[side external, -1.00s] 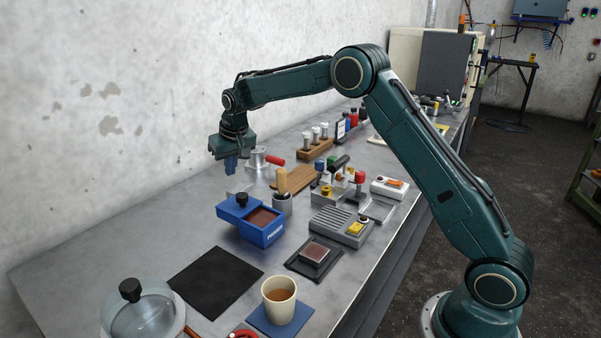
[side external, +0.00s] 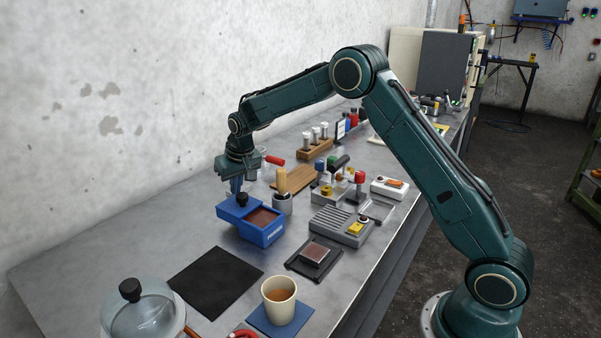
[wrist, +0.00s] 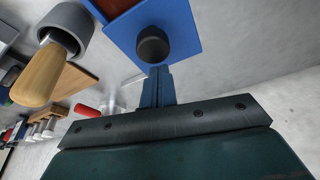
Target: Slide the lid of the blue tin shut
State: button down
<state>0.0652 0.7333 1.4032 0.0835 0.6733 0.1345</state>
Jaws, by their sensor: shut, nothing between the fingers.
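The blue tin (side external: 262,237) stands on the grey bench, with brown contents showing through its open part. Its blue lid (side external: 228,209) is slid partway off toward the wall side and carries a black knob (side external: 242,199). My gripper (side external: 236,186) is shut and empty, its blue fingers pointing down just behind the knob. In the wrist view the shut fingers (wrist: 157,88) reach up to the lid (wrist: 184,32) beside the black knob (wrist: 153,45). I cannot tell whether they touch the knob.
A grey cup with a wooden-handled tool (side external: 282,203) stands close to the tin's far side. A black mat (side external: 215,281) lies in front of it. A grey slotted box (side external: 340,228) and a small dark tray (side external: 314,260) are to the right. The bench left of the tin is clear.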

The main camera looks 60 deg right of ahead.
aim_at(249, 202)
jog(key=shift+s, duration=0.25)
dwell(0.3)
jog(key=shift+s+a, duration=0.1)
jog(key=shift+s, duration=3.8)
jog(key=shift+s+f, duration=0.1)
jog(key=shift+s, duration=0.3)
jog(key=shift+f, duration=0.1)
jog(key=shift+w+d+r, duration=0.1)
jog(key=shift+w+d, duration=0.1)
jog(key=shift+w, duration=0.55)
jog(key=shift+w+d+r, duration=0.1)
jog(key=shift+w+d, duration=0.1)
jog(key=shift+w, duration=0.5)
jog(key=shift+w+d+r, duration=0.1)
jog(key=shift+w+d, duration=0.1)
jog(key=shift+w, duration=0.55)
jog(key=v, duration=1)
jog(key=shift+s, duration=0.1)
